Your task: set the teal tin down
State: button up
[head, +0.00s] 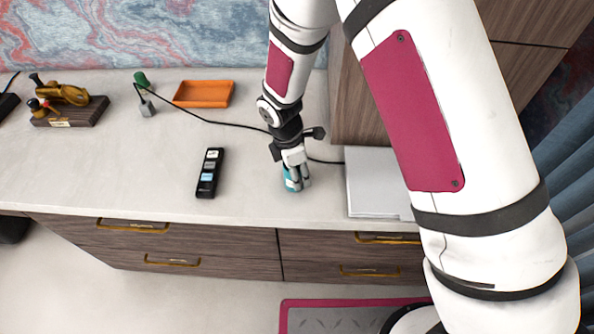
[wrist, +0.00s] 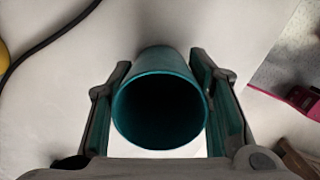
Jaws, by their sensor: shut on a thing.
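The teal tin (head: 289,184) is at the front part of the desk, partly hidden by my gripper (head: 296,179). In the wrist view the tin (wrist: 160,74) shows its round open mouth, dark inside, between the two fingers. My gripper (wrist: 161,105) is shut on the tin, with one finger on each side of it. I cannot tell whether the tin's base touches the desk.
A black remote-like object (head: 209,173) lies left of the tin. A white flat stack (head: 371,184) lies to the right. An orange tray (head: 204,94), a green-topped item (head: 143,92) and a black cable (head: 222,123) are farther back. The desk's front edge (head: 190,215) is close.

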jog(key=o, duration=1.1)
jog(key=shift+f, duration=0.1)
jog(key=shift+o, duration=0.2)
notch_tip(320, 180, up, 12)
jog(key=a, duration=0.2)
jog(key=s+d+r+m+t, duration=0.1)
jog(key=s+d+r+m, duration=0.3)
jog(key=d+r, duration=0.5)
jog(key=s+d+r+m+t, duration=0.1)
jog(key=s+d+r+m, duration=0.5)
jog(key=s+m, duration=0.3)
jog(key=s+d+r+m+t+y, duration=0.1)
jog(key=s+d+r+m+t, duration=0.1)
jog(key=s+d+r+m, duration=0.4)
jog(key=s+r+m, duration=0.1)
jog(key=s+m, duration=0.2)
jog(key=shift+s+d+r+y, duration=0.25)
jog(key=shift+s+d+y, duration=0.05)
jog(key=shift+s+d, duration=0.1)
